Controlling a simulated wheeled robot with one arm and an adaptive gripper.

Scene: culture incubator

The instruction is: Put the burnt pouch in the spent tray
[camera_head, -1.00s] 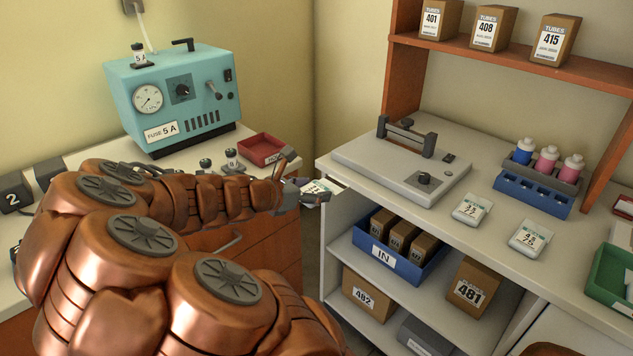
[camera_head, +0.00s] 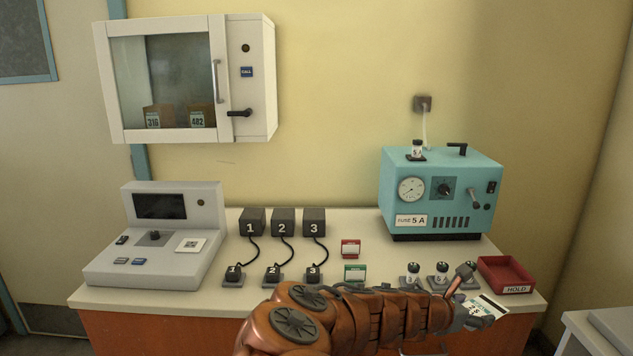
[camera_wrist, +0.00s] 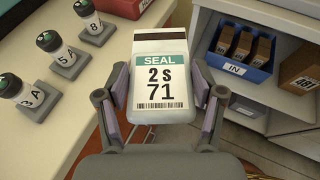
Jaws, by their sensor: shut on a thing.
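A white pouch (camera_wrist: 158,110) with a green SEAL label reading "2 s 71" and a black strip across its far end is held in my gripper (camera_wrist: 160,92). The two fingers press on its sides. The pouch also shows in the head view (camera_head: 487,306), just past the fingertips of my gripper (camera_head: 470,304), in front of the red tray and near the right end of the counter. I cannot tell whether the black strip is a burn. No tray marked as spent shows in the current views.
The red tray (camera_head: 489,275) is marked HOLD. Small fuse holders (camera_head: 412,277) stand left of my gripper. A teal fuse box (camera_head: 400,161) stands behind. A blue IN bin (camera_wrist: 223,72) with brown boxes sits on a shelf at right in the wrist view.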

